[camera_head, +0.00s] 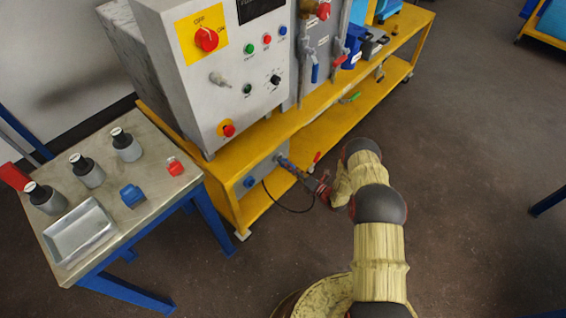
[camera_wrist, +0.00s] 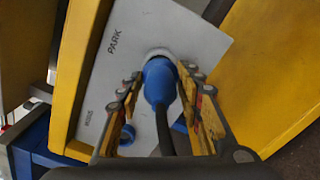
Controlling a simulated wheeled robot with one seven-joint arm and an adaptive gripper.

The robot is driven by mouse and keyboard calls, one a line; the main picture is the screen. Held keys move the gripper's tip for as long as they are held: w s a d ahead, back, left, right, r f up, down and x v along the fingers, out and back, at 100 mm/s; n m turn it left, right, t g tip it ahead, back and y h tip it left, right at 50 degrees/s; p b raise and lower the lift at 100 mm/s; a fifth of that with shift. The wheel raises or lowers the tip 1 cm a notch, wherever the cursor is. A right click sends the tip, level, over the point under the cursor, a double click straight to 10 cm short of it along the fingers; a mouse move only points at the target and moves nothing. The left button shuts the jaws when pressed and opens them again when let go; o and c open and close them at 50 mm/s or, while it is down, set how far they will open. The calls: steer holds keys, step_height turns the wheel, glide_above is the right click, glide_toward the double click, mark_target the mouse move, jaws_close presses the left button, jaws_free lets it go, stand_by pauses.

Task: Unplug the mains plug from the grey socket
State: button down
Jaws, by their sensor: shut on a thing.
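The blue mains plug (camera_wrist: 159,82) sits with its front end at the grey socket (camera_wrist: 158,53), beside the word PARK in the wrist view. Its black cable (camera_wrist: 165,132) runs back between the fingers. My gripper (camera_wrist: 161,84) is shut on the plug, one finger on each side. In the head view my gripper (camera_head: 292,168) reaches the low grey panel (camera_head: 262,178) under the yellow bench. There the plug is mostly hidden by the gripper.
A blue socket (camera_wrist: 128,134) lies beside the plug, near the word MAINS. The cable (camera_head: 285,208) hangs in a loop below the gripper. The yellow bench frame (camera_head: 225,205) borders the panel.

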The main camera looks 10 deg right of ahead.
steer(key=shift+v, duration=1.95)
